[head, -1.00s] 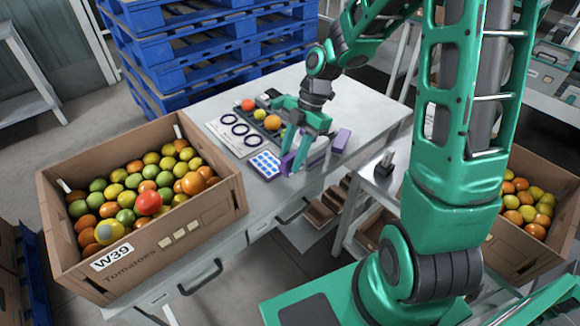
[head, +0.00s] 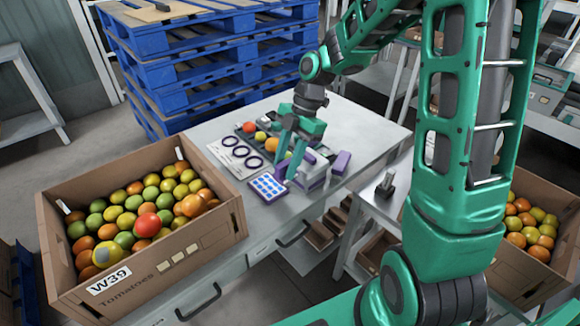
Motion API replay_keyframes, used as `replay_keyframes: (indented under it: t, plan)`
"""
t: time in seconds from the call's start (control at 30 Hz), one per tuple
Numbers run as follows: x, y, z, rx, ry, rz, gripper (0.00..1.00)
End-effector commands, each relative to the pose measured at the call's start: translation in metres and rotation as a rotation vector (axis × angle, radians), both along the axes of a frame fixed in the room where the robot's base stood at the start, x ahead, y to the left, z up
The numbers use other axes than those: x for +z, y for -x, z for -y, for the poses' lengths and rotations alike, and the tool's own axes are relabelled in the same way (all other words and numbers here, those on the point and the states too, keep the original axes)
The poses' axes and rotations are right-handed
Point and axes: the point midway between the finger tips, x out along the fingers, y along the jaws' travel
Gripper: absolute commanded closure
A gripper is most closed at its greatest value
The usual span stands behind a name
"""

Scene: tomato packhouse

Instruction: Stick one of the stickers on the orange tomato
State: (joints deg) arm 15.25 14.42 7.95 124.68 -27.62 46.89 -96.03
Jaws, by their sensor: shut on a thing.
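The orange tomato (head: 271,144) sits on a dark tray on the grey table, with a red tomato (head: 249,127) and a yellow one (head: 260,136) in the same row. The sticker sheet (head: 268,187), pale blue dots with a purple edge, lies flat at the table's near side. My gripper (head: 287,170) points down by the sheet's upper right edge, to the near right of the orange tomato and apart from it. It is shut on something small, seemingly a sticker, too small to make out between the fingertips.
A white card with dark rings (head: 236,152) lies left of the tray. A purple and grey thing (head: 314,174) and a purple block (head: 341,162) stand right of my gripper. A tomato carton (head: 150,271) is at the left. Blue pallets (head: 210,55) are stacked behind.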

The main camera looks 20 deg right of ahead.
Motion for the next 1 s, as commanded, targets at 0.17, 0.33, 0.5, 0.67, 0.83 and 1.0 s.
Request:
replay_keyframes:
  t: [0.17,0.33,0.5,0.67,0.83,1.0]
  plan:
    - [-0.008,-0.041,-0.019,0.004,-0.001,-0.002,0.84]
    - [-0.014,-0.064,-0.032,0.004,0.002,-0.003,0.84]
    - [-0.021,-0.069,-0.035,0.002,0.002,-0.004,0.84]
    - [-0.034,-0.069,-0.034,0.0,0.003,-0.006,0.84]
    - [-0.051,-0.068,-0.034,0.001,0.003,-0.005,0.84]
    - [-0.065,-0.068,-0.034,0.001,0.003,-0.005,0.84]
